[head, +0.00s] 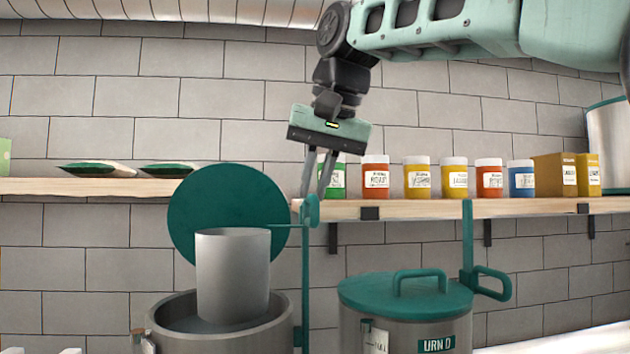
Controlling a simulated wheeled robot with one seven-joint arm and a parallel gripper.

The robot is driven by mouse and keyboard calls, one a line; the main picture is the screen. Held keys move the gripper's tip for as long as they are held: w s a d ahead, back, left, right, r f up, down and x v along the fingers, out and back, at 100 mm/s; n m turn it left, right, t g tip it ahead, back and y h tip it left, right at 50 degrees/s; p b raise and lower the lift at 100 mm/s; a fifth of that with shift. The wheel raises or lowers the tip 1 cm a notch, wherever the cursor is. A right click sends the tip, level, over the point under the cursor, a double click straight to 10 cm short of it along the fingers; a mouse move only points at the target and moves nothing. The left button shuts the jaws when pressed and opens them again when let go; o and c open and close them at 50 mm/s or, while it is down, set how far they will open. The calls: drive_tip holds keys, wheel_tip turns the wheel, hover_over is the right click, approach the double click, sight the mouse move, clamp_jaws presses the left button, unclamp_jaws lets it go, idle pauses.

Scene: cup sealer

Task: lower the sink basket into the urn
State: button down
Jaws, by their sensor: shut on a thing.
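The sink basket is a plain grey cylinder (233,278), upright over the mouth of the open urn (225,340). Its lower end overlaps the urn's opening; I cannot tell how far inside it is. A thin teal bar runs from the basket's top rim to a teal grip at the right. My gripper (317,196) points down with its fingers shut on that grip, right of the basket and above the urn's right side. The fingertips partly overlap the grip. The urn's round teal lid (205,210) stands open behind the basket.
A teal post (305,275) rises at the open urn's right. A closed urn labelled URN D (400,295) stands to the right, with its own post and handle. A wooden shelf (400,209) behind holds several coloured jars and boxes; another shelf (100,187) holds two packets.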

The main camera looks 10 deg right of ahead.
wheel_tip(320, 180, down, 13)
drive_tip(key=b, duration=1)
drive_tip(key=shift+f, duration=0.2)
drive_tip(key=c, duration=1.5)
unclamp_jaws()
drive_tip(key=shift+f, duration=0.1)
drive_tip(key=shift+o, duration=0.2)
drive_tip(key=shift+r, duration=0.2)
drive_tip(key=p+v, duration=0.3)
drive_tip(key=v, duration=1.4)
drive_tip(key=shift+s, duration=0.15)
